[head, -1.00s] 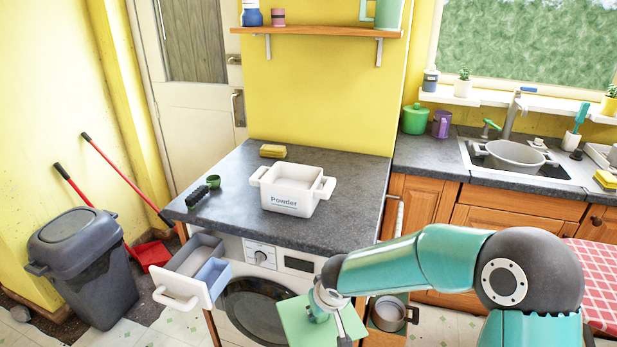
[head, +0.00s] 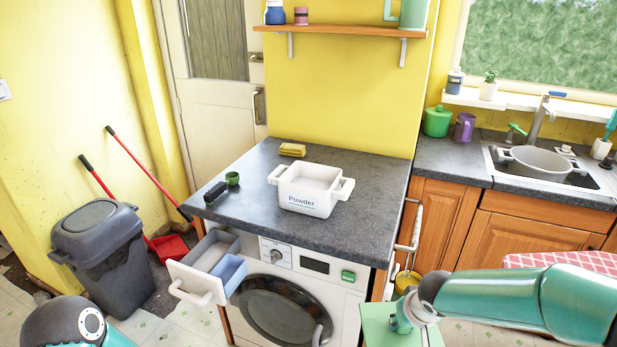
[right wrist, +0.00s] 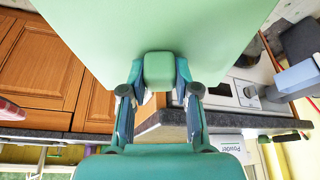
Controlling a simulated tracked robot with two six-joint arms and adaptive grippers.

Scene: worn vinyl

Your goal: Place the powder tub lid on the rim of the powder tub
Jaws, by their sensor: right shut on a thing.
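The powder tub (head: 303,203) is a white open box with two side handles and a "Powder" label. It stands upright on the dark worktop, and its opening is uncovered. The powder tub lid (head: 378,312) is a flat light green square, held low in front of the worktop, to the right of the washing machine. My right gripper (right wrist: 160,72) is shut on the lid's knob in the right wrist view, where the lid (right wrist: 95,25) fills the top. The tub (right wrist: 233,144) shows partly there. My left gripper is out of view; only part of that arm shows bottom left.
A yellow sponge (head: 292,149), dark brush (head: 215,193) and small green cup (head: 232,178) lie on the worktop (head: 260,215) left of the tub. Worktop to the tub's right is clear. An open drawer (head: 190,285) juts out at front left.

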